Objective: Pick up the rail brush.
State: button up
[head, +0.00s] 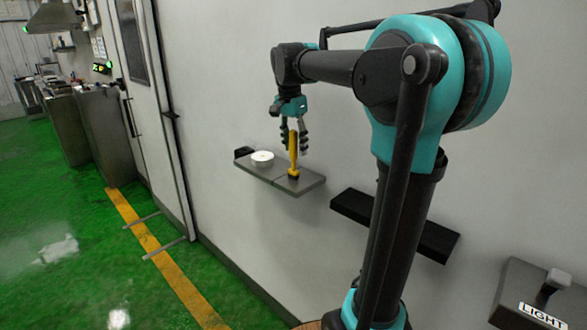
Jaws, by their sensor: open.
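The rail brush (293,154) looks like a yellow upright handle on a small base. It stands on a grey wall shelf (262,180), near the shelf's right part. My gripper (294,148) points down from the end of my arm, with its dark fingers spread on either side of the upper handle. The gripper is open. I cannot tell whether either finger touches the handle.
A white round object (262,157) and a small black item (243,152) sit on the shelf's left part. A black wall shelf (395,226) is to the right. A grey box labelled LIGHT (530,298) is at lower right. The green floor (70,250) is mostly clear.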

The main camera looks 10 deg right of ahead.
jog(key=shift+c, duration=0.6)
grip_shut()
jog(key=shift+r, duration=0.1)
